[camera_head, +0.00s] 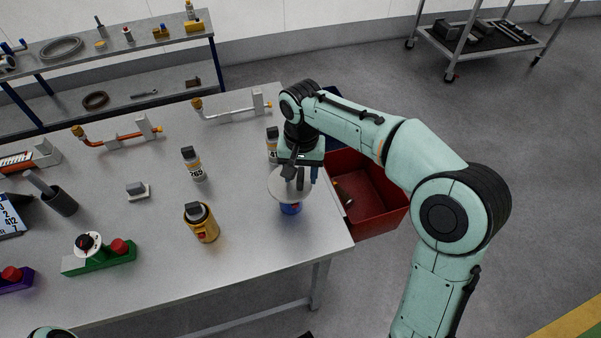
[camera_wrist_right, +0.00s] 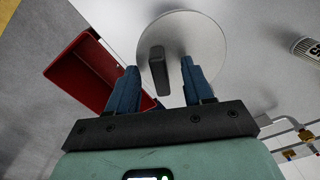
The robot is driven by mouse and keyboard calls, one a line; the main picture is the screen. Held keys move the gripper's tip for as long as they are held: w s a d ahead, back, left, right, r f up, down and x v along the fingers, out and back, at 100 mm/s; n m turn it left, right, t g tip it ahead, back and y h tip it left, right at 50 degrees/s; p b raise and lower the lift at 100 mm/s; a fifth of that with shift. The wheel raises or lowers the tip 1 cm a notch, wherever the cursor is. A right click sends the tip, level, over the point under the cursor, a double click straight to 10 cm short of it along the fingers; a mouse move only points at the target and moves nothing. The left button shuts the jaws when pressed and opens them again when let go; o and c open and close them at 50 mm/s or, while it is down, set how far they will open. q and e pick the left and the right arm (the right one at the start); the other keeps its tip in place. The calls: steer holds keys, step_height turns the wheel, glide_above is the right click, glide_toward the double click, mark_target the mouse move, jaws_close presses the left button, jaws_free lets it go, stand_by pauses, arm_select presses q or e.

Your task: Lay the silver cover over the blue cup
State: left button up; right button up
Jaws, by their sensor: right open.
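The silver cover (camera_head: 279,188) is a round pale disc with a dark upright handle. It lies over the top of the blue cup (camera_head: 290,208), whose lower part shows beneath it near the table's right edge. The wrist view shows the cover (camera_wrist_right: 205,40) and its handle (camera_wrist_right: 158,70). My right gripper (camera_head: 300,178) is just above the cover. In the wrist view my right gripper (camera_wrist_right: 161,85) has its blue fingers apart, on either side of the handle, with gaps showing. The cup is hidden in the wrist view. My left gripper is not in view.
A red bin (camera_head: 370,200) stands beside the table's right edge. A yellow canister (camera_head: 201,222) stands left of the cup. Labelled bottles (camera_head: 193,164) (camera_head: 272,146) stand behind. A green block with red knob (camera_head: 100,257) is at front left. Table (camera_head: 240,262) is clear in front.

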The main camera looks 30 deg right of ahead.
mark_target(301, 174)
arm_select(q)
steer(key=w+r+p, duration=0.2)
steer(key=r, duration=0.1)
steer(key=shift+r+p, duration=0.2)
steer(key=shift+p, duration=0.1)
arm_select(e)
step_height(301, 174, up, 12)
steer(key=shift+r, duration=0.25)
